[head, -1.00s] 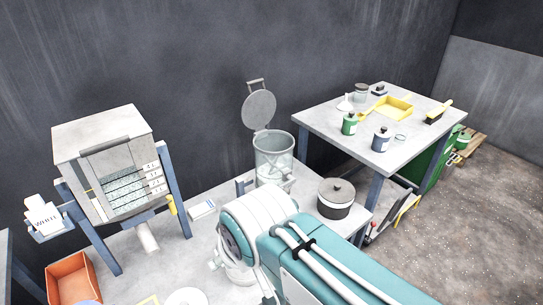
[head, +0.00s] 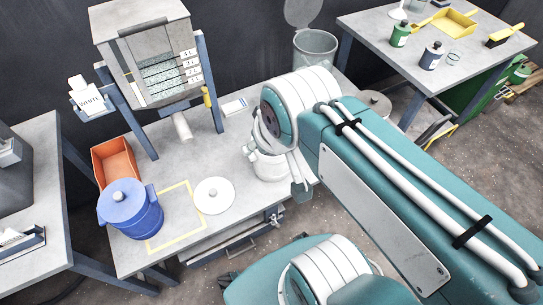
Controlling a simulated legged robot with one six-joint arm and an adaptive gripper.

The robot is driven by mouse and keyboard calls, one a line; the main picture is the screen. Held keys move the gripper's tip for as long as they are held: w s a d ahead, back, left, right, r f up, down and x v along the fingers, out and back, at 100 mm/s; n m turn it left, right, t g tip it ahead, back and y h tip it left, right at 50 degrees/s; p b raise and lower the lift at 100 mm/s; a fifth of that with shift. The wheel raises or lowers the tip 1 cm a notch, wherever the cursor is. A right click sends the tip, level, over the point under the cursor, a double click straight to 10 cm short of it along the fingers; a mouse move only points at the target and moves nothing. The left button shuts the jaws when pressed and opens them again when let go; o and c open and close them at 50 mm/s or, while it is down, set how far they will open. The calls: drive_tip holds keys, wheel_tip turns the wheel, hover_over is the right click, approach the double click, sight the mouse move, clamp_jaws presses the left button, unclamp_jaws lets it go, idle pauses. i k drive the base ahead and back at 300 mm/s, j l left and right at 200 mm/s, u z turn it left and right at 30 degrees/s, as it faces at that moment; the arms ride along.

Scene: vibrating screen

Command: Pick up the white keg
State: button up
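I cannot make out a white keg for certain in the head view. A flat white disc with a small knob (head: 213,195) lies on the near bench, and no keg body shows under it. A blue keg with a knobbed lid (head: 130,210) stands upright to its left. My teal and white arm reaches in from the right, over the bench's right part. I cannot make out my gripper's fingers; the arm's far end is hidden behind its own links. Part of the bench behind my arm is hidden too.
A screen machine (head: 160,60) stands on the bench. A card reading WHITE (head: 92,101) is at its left. An orange bin (head: 114,160) and yellow outline (head: 152,246) are near the blue keg. A clear bucket (head: 315,48) and lidded pot (head: 375,103) stand near my arm.

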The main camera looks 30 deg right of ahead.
sight(269, 167)
drive_tip(key=i+l+u, duration=0.15)
drive_tip(key=l+u, duration=0.15)
drive_tip(key=l, duration=0.6)
drive_tip(key=l+u, duration=0.3)
drive_tip(key=l, duration=0.65)
